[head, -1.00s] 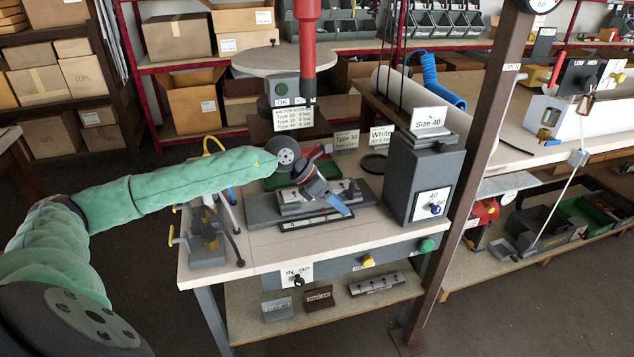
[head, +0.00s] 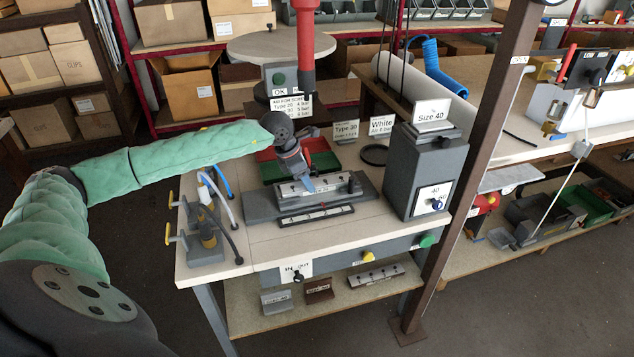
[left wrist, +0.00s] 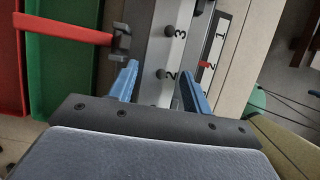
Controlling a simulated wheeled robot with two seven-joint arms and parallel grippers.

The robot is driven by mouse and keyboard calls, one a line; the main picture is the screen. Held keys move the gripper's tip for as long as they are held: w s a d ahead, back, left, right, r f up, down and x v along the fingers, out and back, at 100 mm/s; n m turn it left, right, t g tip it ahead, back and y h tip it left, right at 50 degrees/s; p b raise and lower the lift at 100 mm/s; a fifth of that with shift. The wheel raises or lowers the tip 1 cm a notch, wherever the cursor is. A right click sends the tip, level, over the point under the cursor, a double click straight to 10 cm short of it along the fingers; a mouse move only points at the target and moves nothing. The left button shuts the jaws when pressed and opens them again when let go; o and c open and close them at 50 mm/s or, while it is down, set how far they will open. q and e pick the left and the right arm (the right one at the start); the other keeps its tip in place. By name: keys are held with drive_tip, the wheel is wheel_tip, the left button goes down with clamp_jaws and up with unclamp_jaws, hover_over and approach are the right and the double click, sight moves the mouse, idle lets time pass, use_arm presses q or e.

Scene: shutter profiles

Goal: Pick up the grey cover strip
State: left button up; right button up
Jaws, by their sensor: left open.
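A light grey strip (head: 325,184) lies along the dark grey fixture (head: 350,201) on the workbench. I cannot tell for sure that it is the cover strip. In the left wrist view the pale strip (left wrist: 158,60) has numbers and dark round knobs, and it runs between my blue fingers. My left gripper (head: 306,182) points down over the fixture, and it also shows in the left wrist view (left wrist: 160,88). It is open, one finger on each side of the strip, with no grip seen. The fingers partly hide the strip. My right gripper is out of view.
Red and green trays (head: 318,160) stand behind the fixture. A grey box labelled Size 40 (head: 426,165) is at the right. A clamp stand with hoses (head: 205,240) is at the left. A red column (head: 306,45) hangs above. The front of the benchtop (head: 290,247) is bare.

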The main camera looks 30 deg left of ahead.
use_arm(q)
drive_tip(key=shift+w+d+f, duration=0.15)
drive_tip(key=shift+f, duration=0.5)
drive_tip(key=c, duration=0.9)
drive_tip(key=shift+r, duration=0.1)
